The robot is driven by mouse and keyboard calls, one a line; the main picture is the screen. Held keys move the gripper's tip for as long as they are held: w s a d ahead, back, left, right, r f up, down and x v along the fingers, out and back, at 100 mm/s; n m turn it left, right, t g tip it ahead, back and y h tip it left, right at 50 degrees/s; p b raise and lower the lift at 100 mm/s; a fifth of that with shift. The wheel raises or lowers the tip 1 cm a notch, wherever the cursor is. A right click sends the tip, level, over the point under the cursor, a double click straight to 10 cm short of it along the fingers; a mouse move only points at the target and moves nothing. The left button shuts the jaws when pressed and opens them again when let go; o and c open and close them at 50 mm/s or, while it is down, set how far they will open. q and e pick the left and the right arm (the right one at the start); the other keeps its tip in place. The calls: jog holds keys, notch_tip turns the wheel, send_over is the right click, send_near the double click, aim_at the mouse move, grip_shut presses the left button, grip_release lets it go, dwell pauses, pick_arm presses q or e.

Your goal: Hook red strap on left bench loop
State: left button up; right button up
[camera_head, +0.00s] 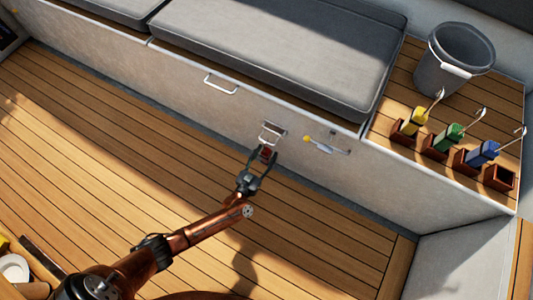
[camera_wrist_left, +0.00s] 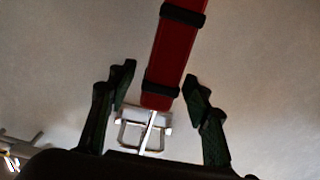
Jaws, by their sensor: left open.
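The red strap (camera_head: 267,153), with dark bands, is against the bench front just below a metal loop (camera_head: 272,130). My left gripper (camera_head: 262,165) is open, its fingers on either side of the strap. In the left wrist view the strap (camera_wrist_left: 176,50) runs between the open fingers (camera_wrist_left: 158,88), with a gap on both sides. A thin metal rod leaves its end and overlaps the square loop (camera_wrist_left: 130,137). I cannot tell how the hook tip sits in the loop. My right gripper is not in view.
A yellow-ended hook (camera_head: 315,143) and a metal fitting are on the bench front to the right. A handle (camera_head: 220,84) is to the left. Yellow (camera_head: 413,122), green (camera_head: 449,137) and blue (camera_head: 482,153) straps stand in holders near a grey bucket (camera_head: 452,62). The floor is mostly clear.

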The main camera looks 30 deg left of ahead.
pick_arm(q)
jog(key=s, duration=1.1)
jog(key=shift+s+a, duration=0.15)
jog(key=shift+s, duration=0.15)
